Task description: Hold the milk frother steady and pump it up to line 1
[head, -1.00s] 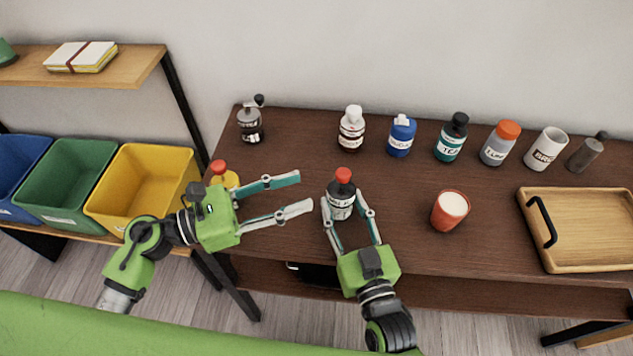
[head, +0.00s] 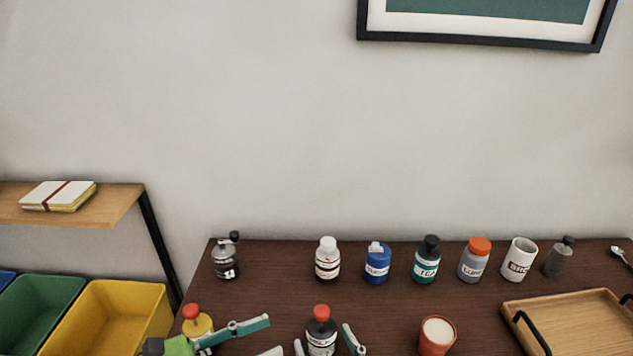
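A dark jar with a red knob and a pale label (head: 321,333) stands upright on the brown counter; I take it for the milk frother, though its label and any level lines are not readable. My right gripper (head: 322,335) has one finger on each side of it, with small gaps visible, so it looks open around the jar. My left gripper (head: 267,337) is open and empty, to the left of the jar, fingers pointing right. A yellow jar with a red knob (head: 198,325) stands behind the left gripper's body. The lower parts of both grippers are cut off.
A grinder-like pot (head: 226,262), white-capped bottle (head: 327,260), blue bottle (head: 377,264), green bottle (head: 427,262), orange-lidded jar (head: 474,262) and mug (head: 519,261) line the back. A red cup (head: 437,338) and wooden tray (head: 580,308) are right. Yellow bin (head: 110,318) is left.

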